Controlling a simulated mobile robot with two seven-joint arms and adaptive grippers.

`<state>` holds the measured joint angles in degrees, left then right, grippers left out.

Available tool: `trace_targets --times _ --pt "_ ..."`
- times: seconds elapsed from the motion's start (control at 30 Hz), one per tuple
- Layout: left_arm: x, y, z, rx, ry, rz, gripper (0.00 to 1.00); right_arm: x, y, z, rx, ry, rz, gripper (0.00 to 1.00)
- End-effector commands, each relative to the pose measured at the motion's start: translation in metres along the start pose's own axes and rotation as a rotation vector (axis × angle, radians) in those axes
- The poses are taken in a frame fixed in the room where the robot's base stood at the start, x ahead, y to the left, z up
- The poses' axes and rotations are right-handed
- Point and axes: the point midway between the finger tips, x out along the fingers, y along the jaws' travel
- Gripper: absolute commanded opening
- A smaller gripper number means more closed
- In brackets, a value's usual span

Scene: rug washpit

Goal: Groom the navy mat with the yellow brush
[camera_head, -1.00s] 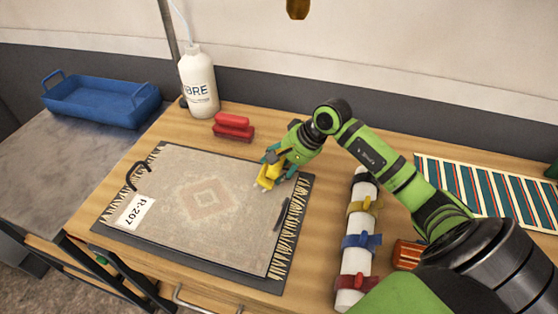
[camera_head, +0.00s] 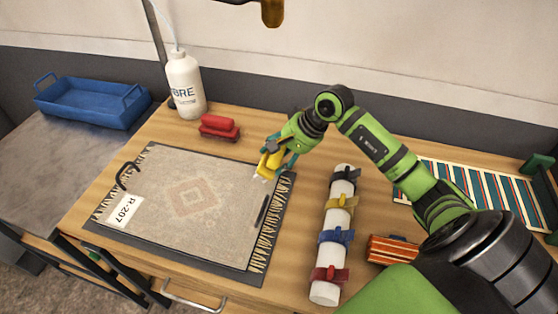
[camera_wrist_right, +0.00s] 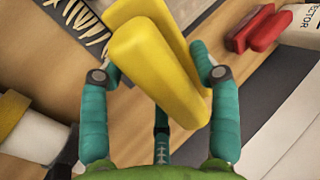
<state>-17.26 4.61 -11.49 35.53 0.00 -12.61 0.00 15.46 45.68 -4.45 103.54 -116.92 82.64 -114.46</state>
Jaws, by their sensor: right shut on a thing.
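My right gripper (camera_head: 273,162) is shut on the yellow brush (camera_head: 270,163), near the far right corner of the mat. In the right wrist view the brush (camera_wrist_right: 158,65) is a yellow block between teal fingers. Pale tips show at its lower end in the head view; contact with the mat cannot be told. No plainly navy mat shows. A fringed grey-beige rug (camera_head: 150,215) with a pinkish diamond and an R-207 tag lies on a dark backing (camera_head: 215,275). A black handle-like loop is at its left end and a dark slim piece at its right. My left gripper is out of view.
A red brush-like block (camera_head: 220,127) and a white bottle (camera_head: 185,85) stand behind the rug. A white roll with coloured straps (camera_head: 330,262) lies to the right, near an orange block (camera_head: 391,250) and a striped mat (camera_head: 470,190). A blue tray (camera_head: 90,103) is far left.

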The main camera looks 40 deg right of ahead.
Motion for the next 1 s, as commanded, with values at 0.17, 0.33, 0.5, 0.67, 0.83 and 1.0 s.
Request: trace_targets --times 0.17,0.33,0.5,0.67,0.83,1.0 --pt "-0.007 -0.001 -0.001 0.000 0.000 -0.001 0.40 -0.017 -0.010 -0.003 0.002 0.004 -0.001 0.27" --pt "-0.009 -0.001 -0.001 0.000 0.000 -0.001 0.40 -0.024 -0.013 -0.004 0.005 0.004 -0.001 0.27" --pt "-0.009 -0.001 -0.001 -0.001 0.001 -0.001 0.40 -0.025 -0.014 -0.004 0.006 0.004 -0.001 0.27" --pt "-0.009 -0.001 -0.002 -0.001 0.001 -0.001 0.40 -0.025 -0.014 -0.004 0.006 0.004 -0.002 0.27" --pt "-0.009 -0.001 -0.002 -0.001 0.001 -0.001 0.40 -0.025 -0.014 -0.004 0.006 0.004 -0.002 0.26" --pt "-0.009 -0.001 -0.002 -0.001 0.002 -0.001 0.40 -0.025 -0.014 -0.004 0.006 0.004 -0.002 0.26"
